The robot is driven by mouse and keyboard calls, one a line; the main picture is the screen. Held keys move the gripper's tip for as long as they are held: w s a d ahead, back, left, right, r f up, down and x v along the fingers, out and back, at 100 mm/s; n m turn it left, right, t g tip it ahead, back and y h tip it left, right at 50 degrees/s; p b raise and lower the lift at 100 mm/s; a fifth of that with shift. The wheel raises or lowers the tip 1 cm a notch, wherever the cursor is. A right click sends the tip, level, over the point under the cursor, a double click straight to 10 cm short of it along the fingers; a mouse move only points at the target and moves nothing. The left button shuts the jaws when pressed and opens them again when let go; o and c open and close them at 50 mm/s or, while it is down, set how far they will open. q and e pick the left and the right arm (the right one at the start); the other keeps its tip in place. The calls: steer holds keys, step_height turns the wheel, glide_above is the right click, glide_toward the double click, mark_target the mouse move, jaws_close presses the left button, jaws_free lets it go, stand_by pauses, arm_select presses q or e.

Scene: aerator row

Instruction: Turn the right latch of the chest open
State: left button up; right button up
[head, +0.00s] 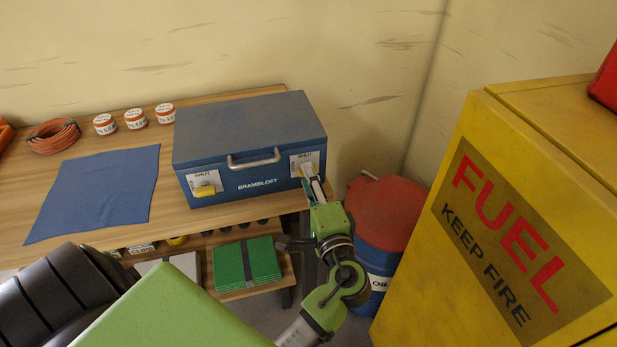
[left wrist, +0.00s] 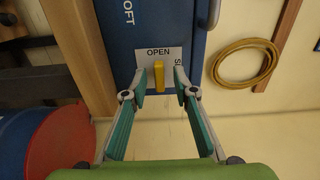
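The blue chest (head: 250,140) stands shut at the right end of the table. Its right latch plate (head: 299,160) reads SHUT along the top in the head view, and my left gripper (head: 312,180) hides the handle there. In the left wrist view, the yellow handle of the right latch (left wrist: 160,72) lies between the fingertips of my left gripper (left wrist: 161,80). Small gaps show on both sides, so the fingers are open around it. The word OPEN is readable on the plate (left wrist: 152,52); SHUT is partly hidden by a finger. My right gripper is not in view.
The left latch (head: 205,190) has a yellow handle lying crosswise. A red-topped blue drum (head: 385,215) and a yellow fuel cabinet (head: 520,210) stand right of the table (head: 190,215). A blue cloth (head: 100,190), several tins and an orange coil (head: 53,134) lie left of the chest.

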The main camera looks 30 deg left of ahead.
arm_select(q)
steer(key=v, duration=0.6)
steer(key=shift+s+d, duration=0.25)
steer(key=shift+d, duration=0.05)
